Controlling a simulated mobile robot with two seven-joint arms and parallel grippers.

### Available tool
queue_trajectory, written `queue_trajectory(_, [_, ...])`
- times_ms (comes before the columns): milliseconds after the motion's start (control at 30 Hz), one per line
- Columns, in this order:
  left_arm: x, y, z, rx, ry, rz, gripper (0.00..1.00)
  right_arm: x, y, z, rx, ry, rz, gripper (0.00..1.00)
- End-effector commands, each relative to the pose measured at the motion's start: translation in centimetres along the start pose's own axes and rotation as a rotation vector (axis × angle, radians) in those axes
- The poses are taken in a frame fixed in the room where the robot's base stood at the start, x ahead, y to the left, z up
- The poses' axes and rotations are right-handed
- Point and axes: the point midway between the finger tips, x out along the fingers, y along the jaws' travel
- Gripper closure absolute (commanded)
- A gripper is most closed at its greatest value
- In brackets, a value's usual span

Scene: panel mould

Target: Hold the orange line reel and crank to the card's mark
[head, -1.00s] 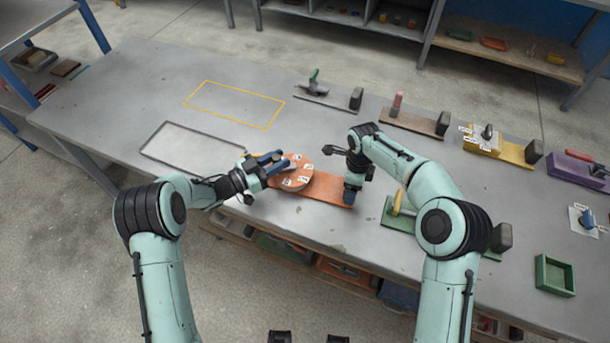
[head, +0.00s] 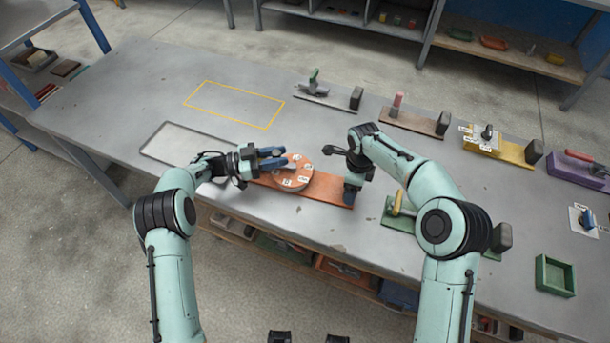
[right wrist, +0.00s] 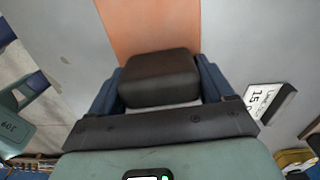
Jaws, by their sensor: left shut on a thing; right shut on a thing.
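The orange line reel has a round disc (head: 301,174) with small white number labels, on a flat orange base board (head: 328,189). My left gripper (head: 283,156) is shut at the far left edge of the disc, on the reel's crank handle, which the fingers hide. My right gripper (head: 350,194) is shut on the dark block at the right end of the base. In the right wrist view this dark block (right wrist: 160,80) sits between the blue fingers, with the orange board (right wrist: 150,25) beyond it. A white card (right wrist: 265,100) with print, apparently "15.0", stands right of the block there.
A green-based device (head: 398,214) lies just right of my right gripper. Other boards with blocks, including a yellow one (head: 495,146) and a purple one (head: 575,168), line the back right. A green tray (head: 555,276) is front right. The yellow outlined area (head: 234,104) is clear.

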Motion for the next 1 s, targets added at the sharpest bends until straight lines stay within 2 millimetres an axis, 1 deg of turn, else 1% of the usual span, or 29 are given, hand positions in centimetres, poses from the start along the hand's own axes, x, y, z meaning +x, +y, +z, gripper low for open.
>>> queue_trajectory(167, [0.1, 0.0, -0.2, 0.004, 0.004, 0.000, 1.00, 0.1, 0.1, 0.0, -0.003, 0.003, 0.002, 0.68])
queue_trajectory(200, [0.1, 0.0, -0.2, 0.004, 0.004, 0.000, 0.60, 0.1, 0.1, 0.0, -0.002, 0.003, 0.002, 0.68])
queue_trajectory(233, [0.1, 0.0, -0.2, 0.004, 0.004, 0.001, 0.50, 0.1, 0.1, 0.0, -0.002, 0.003, 0.002, 0.68])
queue_trajectory(533, [0.0, 0.0, -0.1, 0.002, 0.002, -0.001, 0.49, 0.1, 0.1, 0.0, -0.001, 0.003, 0.002, 0.68])
queue_trajectory(667, [-1.0, -0.1, -0.1, 0.002, 0.001, -0.002, 0.49, 0.1, 0.0, 0.0, -0.001, 0.003, 0.002, 0.68])
queue_trajectory(767, [-2.8, -0.1, -0.1, 0.002, 0.001, -0.004, 0.49, 0.1, 0.0, 0.0, 0.000, 0.002, 0.001, 0.68])
queue_trajectory(1000, [-8.0, -0.1, -0.1, 0.004, 0.001, -0.003, 0.49, 0.0, 0.0, 0.0, 0.000, 0.002, 0.001, 0.68])
